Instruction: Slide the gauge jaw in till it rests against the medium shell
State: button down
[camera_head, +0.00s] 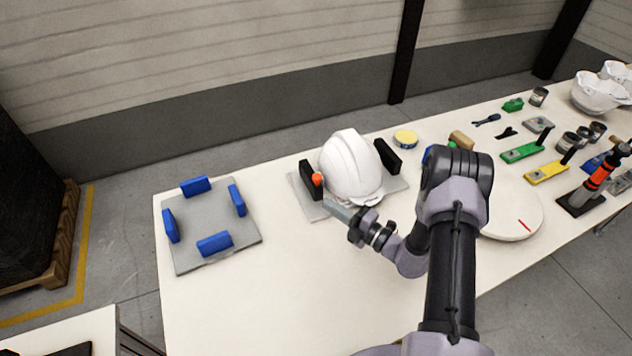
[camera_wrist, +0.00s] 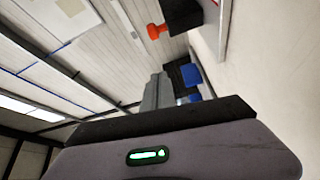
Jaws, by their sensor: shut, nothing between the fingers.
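The white medium shell (camera_head: 350,168) sits upright on a grey gauge plate (camera_head: 309,205) between two black jaws. The right jaw (camera_head: 388,156) stands at the shell's right.
A grey plate (camera_head: 190,245) with several blue blocks lies to the left. A white turntable (camera_head: 515,215) with a red mark, green and yellow holders, cans and white shells stand to the right. A yellow-topped tin (camera_head: 405,138) is behind. The table's front left is clear.

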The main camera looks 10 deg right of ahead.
aim_at(311, 176)
jog(key=w+a+b, duration=0.1)
jog(key=w, duration=0.2)
jog(key=w+a+b, duration=0.1)
jog(key=w, duration=0.2)
jog(key=w+a+b, duration=0.1)
jog(key=w, duration=0.1)
jog(key=shift+w+f+b, duration=0.15)
jog(key=shift+w+b, duration=0.15)
jog(key=shift+w, duration=0.1)
jog(key=shift+w+d, duration=0.1)
jog(key=shift+d, duration=0.05)
